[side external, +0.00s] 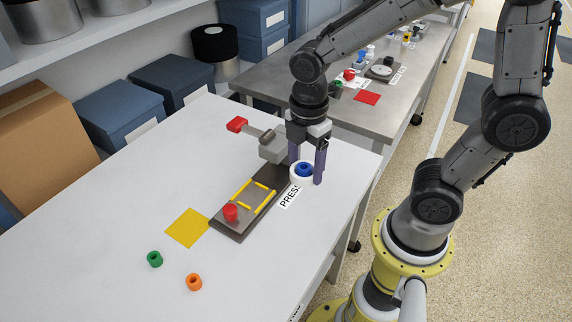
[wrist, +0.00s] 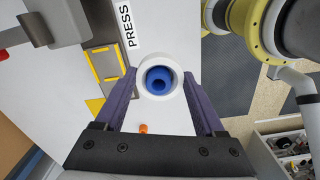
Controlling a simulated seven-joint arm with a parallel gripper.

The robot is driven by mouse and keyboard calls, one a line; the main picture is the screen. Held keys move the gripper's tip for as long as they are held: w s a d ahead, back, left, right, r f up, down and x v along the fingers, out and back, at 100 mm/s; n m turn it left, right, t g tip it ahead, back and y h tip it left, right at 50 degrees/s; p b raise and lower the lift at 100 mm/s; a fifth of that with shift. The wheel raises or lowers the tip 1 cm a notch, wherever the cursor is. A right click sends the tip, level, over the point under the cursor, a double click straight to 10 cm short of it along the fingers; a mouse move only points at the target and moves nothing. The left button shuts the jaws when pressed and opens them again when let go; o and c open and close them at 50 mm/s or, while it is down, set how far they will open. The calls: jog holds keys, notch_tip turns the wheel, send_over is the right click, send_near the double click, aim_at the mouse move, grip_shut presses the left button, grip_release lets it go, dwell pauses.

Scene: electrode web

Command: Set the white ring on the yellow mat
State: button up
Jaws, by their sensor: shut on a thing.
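The white ring (side external: 296,181) is between the fingers of my gripper (side external: 307,172), which is shut on it. A blue ring-shaped piece (side external: 305,168) sits inside the white ring. In the wrist view, the white ring (wrist: 143,72) encircles the blue piece (wrist: 160,78) between the two purple fingers. The yellow mat (side external: 187,228) lies flat and bare on the white table, left of the press base and away from my gripper. A corner of the mat (wrist: 95,105) shows in the wrist view. I cannot tell whether the ring touches the table.
A press (side external: 272,146) with a red-ended lever stands beside my gripper. Its dark base (side external: 232,226) carries yellow bars and a red piece (side external: 231,212). A green piece (side external: 155,259) and an orange piece (side external: 194,282) lie near the mat. The table's left front is clear.

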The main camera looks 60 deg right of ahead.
jog(key=shift+s+r, duration=0.15)
jog(key=shift+s, duration=0.25)
jog(key=shift+w+r+m, duration=0.2)
jog(key=shift+w+m, duration=0.1)
jog(key=w+a, duration=0.4)
jog(key=w, duration=0.2)
send_over(190, 226)
jog(key=f, duration=1.1)
jog(key=shift+s+d, duration=0.15)
jog(key=shift+s, duration=0.25)
jog(key=shift+w+f, duration=0.45)
jog(key=shift+f, duration=1.55)
